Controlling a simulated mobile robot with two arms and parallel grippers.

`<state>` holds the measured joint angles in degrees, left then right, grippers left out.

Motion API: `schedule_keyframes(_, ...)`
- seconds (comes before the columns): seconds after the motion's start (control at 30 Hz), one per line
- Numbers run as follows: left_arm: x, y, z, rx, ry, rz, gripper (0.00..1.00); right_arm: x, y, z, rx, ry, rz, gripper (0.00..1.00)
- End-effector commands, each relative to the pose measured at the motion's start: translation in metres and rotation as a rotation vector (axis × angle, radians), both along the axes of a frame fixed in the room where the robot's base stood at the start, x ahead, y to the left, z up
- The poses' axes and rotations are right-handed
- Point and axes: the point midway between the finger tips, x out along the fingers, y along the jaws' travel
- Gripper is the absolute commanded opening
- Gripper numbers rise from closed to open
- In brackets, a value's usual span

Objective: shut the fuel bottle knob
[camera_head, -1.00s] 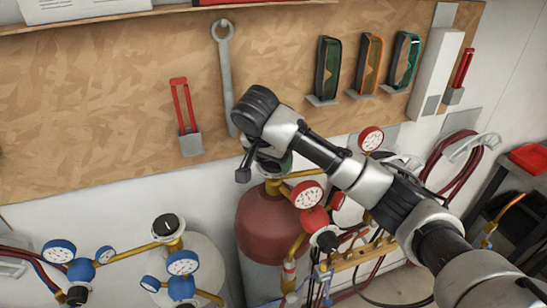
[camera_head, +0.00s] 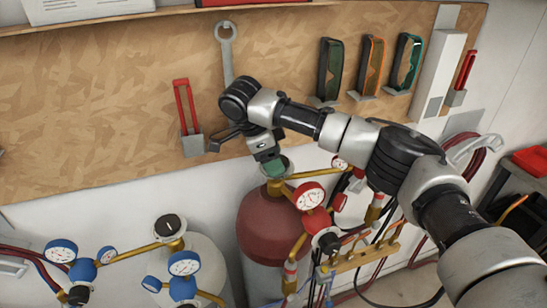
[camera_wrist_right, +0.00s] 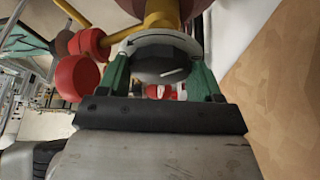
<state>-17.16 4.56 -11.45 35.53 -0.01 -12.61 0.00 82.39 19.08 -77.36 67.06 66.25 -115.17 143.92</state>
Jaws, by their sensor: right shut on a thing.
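The fuel bottle (camera_head: 268,228) is a dark red cylinder standing by the wall, with yellow pipework and red-rimmed gauges at its top. My right gripper (camera_head: 275,168) is at the top of this bottle, reaching in from above. In the right wrist view its two green fingers (camera_wrist_right: 165,78) stand on either side of the round dark knob (camera_wrist_right: 160,66) and are shut on it. A white line shows on the knob's face. In the head view the gripper hides most of the knob. My left gripper is not in view.
A pale bottle (camera_head: 205,262) with a black knob (camera_head: 170,226) and blue gauges stands to the left. A red-rimmed gauge (camera_head: 309,196) and a brass manifold (camera_head: 362,255) with hoses sit close right of the gripper. A wrench (camera_head: 226,55) hangs on the board behind.

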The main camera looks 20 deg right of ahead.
Motion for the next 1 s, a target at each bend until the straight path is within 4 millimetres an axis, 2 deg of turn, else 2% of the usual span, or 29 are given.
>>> schedule_keyframes(0.2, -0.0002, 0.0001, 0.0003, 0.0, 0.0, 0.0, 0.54, 0.0026, -0.0005, 0.0028, 0.002, -0.006, -0.187, 0.41)
schedule_keyframes(0.5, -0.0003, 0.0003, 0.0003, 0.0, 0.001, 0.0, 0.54, 0.0035, -0.0006, 0.0029, 0.003, -0.006, -0.364, 0.41)
schedule_keyframes(1.0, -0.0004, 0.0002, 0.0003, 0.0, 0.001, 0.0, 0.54, 0.0037, -0.001, 0.0023, 0.003, -0.005, -0.442, 0.41)
